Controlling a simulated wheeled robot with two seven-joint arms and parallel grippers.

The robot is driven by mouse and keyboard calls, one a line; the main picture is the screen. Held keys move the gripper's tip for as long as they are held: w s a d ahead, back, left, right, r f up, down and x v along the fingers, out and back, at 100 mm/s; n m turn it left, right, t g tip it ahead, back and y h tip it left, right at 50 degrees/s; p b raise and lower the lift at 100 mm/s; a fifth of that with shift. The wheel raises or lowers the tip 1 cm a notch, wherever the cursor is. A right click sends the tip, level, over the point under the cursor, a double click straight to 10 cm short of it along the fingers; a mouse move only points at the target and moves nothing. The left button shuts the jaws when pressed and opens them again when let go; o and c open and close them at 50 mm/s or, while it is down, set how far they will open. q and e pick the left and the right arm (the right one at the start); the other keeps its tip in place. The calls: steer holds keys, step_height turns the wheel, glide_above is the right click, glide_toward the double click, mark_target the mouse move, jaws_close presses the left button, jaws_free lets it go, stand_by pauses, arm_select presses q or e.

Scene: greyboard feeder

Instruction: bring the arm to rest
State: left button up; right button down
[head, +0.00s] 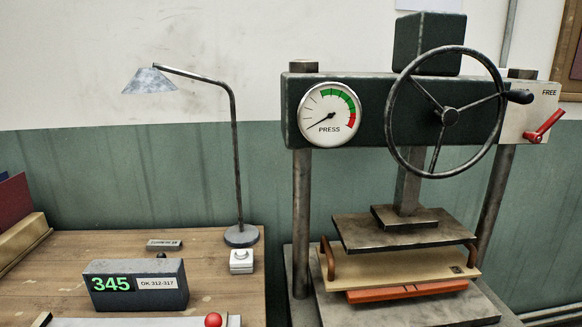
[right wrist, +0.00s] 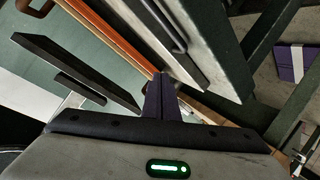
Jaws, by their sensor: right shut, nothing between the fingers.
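My right gripper (right wrist: 160,82) shows in the right wrist view, with its two dark purple fingers together and nothing visible between them. It points toward a grey slab (right wrist: 205,50) and an orange-brown strip (right wrist: 110,35); I cannot tell how far it is from them. The head view shows neither gripper and no part of an arm that I can make out. My left gripper is in neither view.
In the head view a press (head: 405,225) stands at the right with a handwheel (head: 450,117), a gauge (head: 329,114) and a red lever (head: 545,123) by "FREE". The wooden table (head: 215,290) holds a lamp (head: 240,235) and a "345" display (head: 136,285).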

steer(key=s+a+f+m+g+h, duration=0.1)
steer(key=s+a+f+m, duration=0.3)
steer(key=s+f, duration=0.7)
steer(key=s+a+f+m+g, duration=0.3)
steer(key=s+a+f, duration=0.3)
steer(key=s+f, duration=0.4)
steer(key=shift+s+f+m+h, duration=0.4)
steer(key=shift+s+m, duration=0.3)
steer(key=shift+s, duration=0.15)
